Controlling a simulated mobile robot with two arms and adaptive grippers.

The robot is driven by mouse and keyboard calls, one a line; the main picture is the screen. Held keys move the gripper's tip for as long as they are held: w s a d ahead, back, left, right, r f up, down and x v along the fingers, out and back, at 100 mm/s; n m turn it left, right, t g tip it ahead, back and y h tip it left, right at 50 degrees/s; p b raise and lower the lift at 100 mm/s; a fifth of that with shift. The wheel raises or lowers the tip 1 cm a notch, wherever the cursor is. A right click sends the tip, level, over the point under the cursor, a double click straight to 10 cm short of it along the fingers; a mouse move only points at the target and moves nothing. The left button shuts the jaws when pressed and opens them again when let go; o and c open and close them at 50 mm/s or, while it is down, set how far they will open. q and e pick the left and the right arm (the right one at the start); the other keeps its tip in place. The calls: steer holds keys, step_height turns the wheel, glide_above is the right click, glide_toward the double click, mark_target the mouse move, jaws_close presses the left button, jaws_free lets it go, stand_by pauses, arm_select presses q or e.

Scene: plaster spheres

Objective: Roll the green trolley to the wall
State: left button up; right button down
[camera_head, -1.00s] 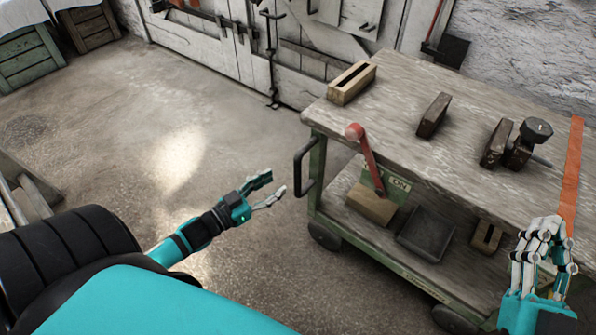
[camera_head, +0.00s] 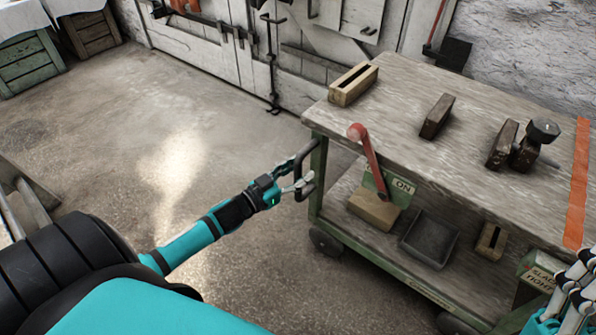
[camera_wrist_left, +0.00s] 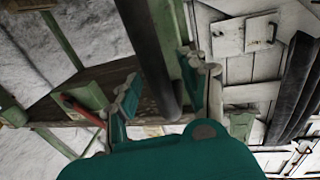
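The green trolley (camera_head: 319,165) has a worn wooden top, a lower shelf and dark wheels. It stands at the right in the head view. Its dark handle (camera_head: 314,191) is on the left end. My left gripper (camera_head: 297,178) is at the handle with its fingers spread. In the left wrist view, the dark handle bar (camera_wrist_left: 150,55) runs between the two fingers of my left gripper (camera_wrist_left: 165,95), with gaps beside it. My right gripper (camera_head: 572,285) is at the right edge beside the trolley, partly cut off. The wall (camera_head: 520,45) is behind the trolley.
A red lever (camera_head: 368,158) sticks up at the trolley's near side by an "ON" label. A slotted wooden block (camera_head: 353,84), dark blocks and an orange strip (camera_head: 578,190) lie on top. A black tray (camera_head: 429,236) is on the shelf. Floor at left is mostly clear.

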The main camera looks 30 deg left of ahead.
arm_select(q)
jaws_close()
steer(key=shift+d+f, duration=0.15)
stand_by(0.4)
